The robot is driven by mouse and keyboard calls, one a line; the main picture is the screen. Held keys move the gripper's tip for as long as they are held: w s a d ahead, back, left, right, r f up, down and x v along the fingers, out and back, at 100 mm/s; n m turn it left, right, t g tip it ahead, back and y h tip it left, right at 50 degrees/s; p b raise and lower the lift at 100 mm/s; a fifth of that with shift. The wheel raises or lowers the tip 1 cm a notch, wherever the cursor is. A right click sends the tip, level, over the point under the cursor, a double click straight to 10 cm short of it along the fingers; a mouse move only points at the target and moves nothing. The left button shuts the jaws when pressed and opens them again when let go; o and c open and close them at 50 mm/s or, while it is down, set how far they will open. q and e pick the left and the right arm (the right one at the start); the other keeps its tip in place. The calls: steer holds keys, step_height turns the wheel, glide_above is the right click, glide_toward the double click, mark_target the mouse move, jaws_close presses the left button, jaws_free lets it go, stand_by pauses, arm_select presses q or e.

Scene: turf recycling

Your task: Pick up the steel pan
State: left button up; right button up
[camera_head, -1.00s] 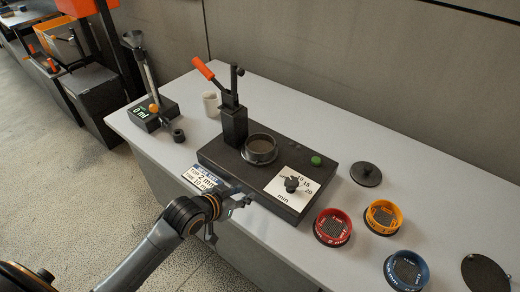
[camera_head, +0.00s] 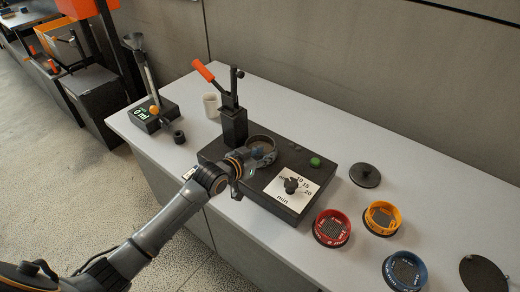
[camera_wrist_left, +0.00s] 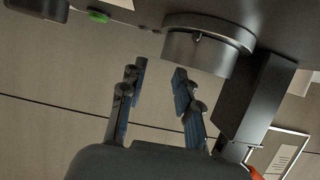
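The steel pan (camera_head: 261,139) is a round, dark grey metal dish. It sits on the black sieving machine (camera_head: 290,160), at the foot of its lever post. My left gripper (camera_head: 262,155) is at the near side of the pan and covers part of it in the head view. In the left wrist view the fingers (camera_wrist_left: 158,80) are apart with nothing between them. The pan (camera_wrist_left: 200,50) shows there just beyond the fingertips, to the right. I cannot tell whether a finger touches it. My right gripper is not in view.
The post (camera_head: 234,125) with an orange lever (camera_head: 204,70) stands behind the pan. A white cup (camera_head: 211,105) and a funnel stand (camera_head: 152,118) are at the left. Red (camera_head: 332,228), yellow (camera_head: 382,217) and blue (camera_head: 405,270) sieves and a dark lid (camera_head: 365,174) are at the right.

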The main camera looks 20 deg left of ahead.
arm_select(q)
steer(key=shift+f+p+x, duration=0.15)
steer(key=shift+p+x, duration=0.05)
steer(key=shift+x, duration=1.05)
steer(key=shift+f+p+x, duration=0.1)
steer(key=shift+p+x, duration=0.1)
steer(key=shift+x, duration=1.1)
steer(key=shift+s+a, duration=0.1)
steer(key=shift+a, duration=0.1)
steer(key=shift+c, duration=0.2)
jaws_close()
steer(key=shift+s, duration=0.1)
